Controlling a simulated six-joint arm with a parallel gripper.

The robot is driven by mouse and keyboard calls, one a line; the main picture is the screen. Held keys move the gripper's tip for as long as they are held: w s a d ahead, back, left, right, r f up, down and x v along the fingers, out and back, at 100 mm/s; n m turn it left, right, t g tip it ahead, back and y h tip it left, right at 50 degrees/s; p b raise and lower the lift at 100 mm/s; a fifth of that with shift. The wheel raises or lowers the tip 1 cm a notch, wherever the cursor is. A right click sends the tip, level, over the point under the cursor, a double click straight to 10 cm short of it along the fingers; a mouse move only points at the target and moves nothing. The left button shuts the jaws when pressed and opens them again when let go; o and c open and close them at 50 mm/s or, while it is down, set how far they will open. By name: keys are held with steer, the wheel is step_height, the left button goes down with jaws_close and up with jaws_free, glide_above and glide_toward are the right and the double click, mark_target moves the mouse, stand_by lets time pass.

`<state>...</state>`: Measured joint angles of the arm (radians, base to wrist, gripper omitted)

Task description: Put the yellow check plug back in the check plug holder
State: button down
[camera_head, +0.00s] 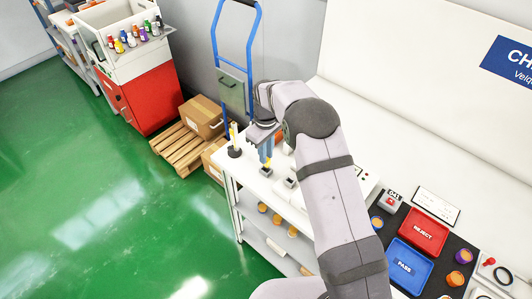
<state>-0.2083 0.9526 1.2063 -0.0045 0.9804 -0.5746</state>
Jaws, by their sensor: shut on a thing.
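My gripper (266,157) points down over the left end of the white bench and is shut on the yellow check plug (267,164). Only a small yellow part of the plug shows below the bluish fingers. A small dark block (265,172), which looks like the check plug holder, is right under the plug on the bench. I cannot tell whether the plug is seated in it, touching it or just above it.
A black-based stand with a yellow and white upright (234,136) is left of my gripper. A small grey block (290,182) sits to the right. Farther right are a red REJECT tray (424,230) and a blue PASS tray (408,263). My arm hides the bench's middle.

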steer(key=shift+f+b, duration=0.9)
steer(key=shift+f, duration=0.5)
steer(key=c, duration=1.6)
jaws_free()
steer(key=shift+r, duration=0.1)
step_height(320, 180, up, 7)
steer(key=b, duration=0.2)
steer(key=shift+b, duration=0.3)
steer(key=shift+r, duration=0.15)
